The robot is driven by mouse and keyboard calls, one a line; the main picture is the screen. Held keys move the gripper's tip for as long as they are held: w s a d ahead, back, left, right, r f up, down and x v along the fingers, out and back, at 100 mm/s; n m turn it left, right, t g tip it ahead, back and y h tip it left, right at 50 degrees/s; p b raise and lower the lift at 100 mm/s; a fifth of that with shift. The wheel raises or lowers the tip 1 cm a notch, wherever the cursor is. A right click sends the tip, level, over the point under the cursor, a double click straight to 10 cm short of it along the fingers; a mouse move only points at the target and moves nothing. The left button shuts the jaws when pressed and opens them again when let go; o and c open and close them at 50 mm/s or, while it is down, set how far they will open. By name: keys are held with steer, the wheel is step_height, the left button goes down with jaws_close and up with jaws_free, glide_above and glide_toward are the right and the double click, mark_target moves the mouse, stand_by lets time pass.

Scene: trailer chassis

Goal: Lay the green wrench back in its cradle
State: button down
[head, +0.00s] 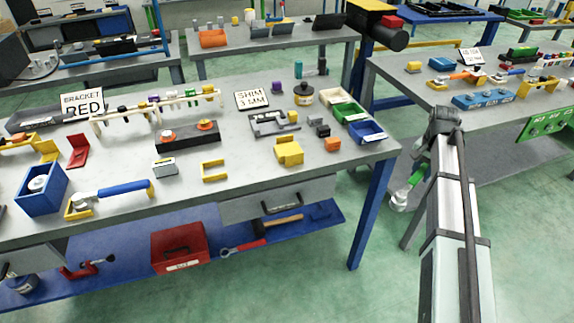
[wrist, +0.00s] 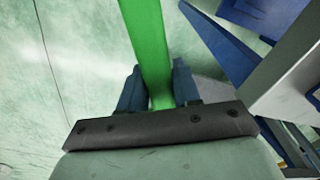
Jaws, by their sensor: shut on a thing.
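The green wrench's flat green handle (wrist: 146,45) runs between the two blue fingers of my gripper (wrist: 159,85) in the wrist view. In the head view, the green wrench (head: 411,182) hangs low between the two benches, above the floor, with its silver head down. My gripper is shut on the handle; its fingers are mostly hidden behind my arm in the head view. An empty yellow U-shaped bracket (head: 213,171) lies on the left bench. I cannot tell whether it is the cradle.
A blue-handled wrench (head: 122,188) lies on yellow supports on the left bench (head: 300,200), near a blue box (head: 41,190). Green, white and blue bins (head: 366,132) stand at its right corner. A blue leg (head: 372,215) stands left of the wrench. The right bench (head: 420,90) is close by.

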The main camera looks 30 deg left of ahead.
steer(key=shift+m, duration=0.7)
steer(key=w+a+r, duration=0.3)
steer(key=a, duration=0.1)
steer(key=w+a+r, duration=0.3)
steer(key=w+a, duration=0.1)
steer(key=w+a+r, duration=0.3)
steer(key=a, duration=0.1)
steer(key=shift+w+a, duration=0.1)
steer(key=shift+w, duration=0.1)
steer(key=s+a+r+n, duration=0.2)
steer(key=a+n, duration=0.1)
steer(key=a, duration=1)
steer(key=s+a+r+n, duration=0.2)
steer(key=s+a, duration=0.1)
steer(key=a, duration=1)
steer(key=s+a+r+n, duration=0.2)
steer(key=s+a+n, duration=0.3)
steer(key=s+a, duration=0.85)
steer(key=s+a+r+n, duration=0.2)
steer(key=s+a+n, duration=0.2)
steer(key=s+a, duration=0.95)
steer(key=shift+w+a+f, duration=0.5)
steer(key=shift+w+f, duration=0.15)
steer(key=shift+f, duration=0.95)
steer(key=shift+w+a+f, duration=0.5)
steer(key=shift+w+f, duration=0.2)
steer(key=shift+f, duration=0.95)
steer(key=shift+w+a+f, duration=0.5)
steer(key=shift+w+f, duration=0.15)
steer(key=shift+f, duration=1.5)
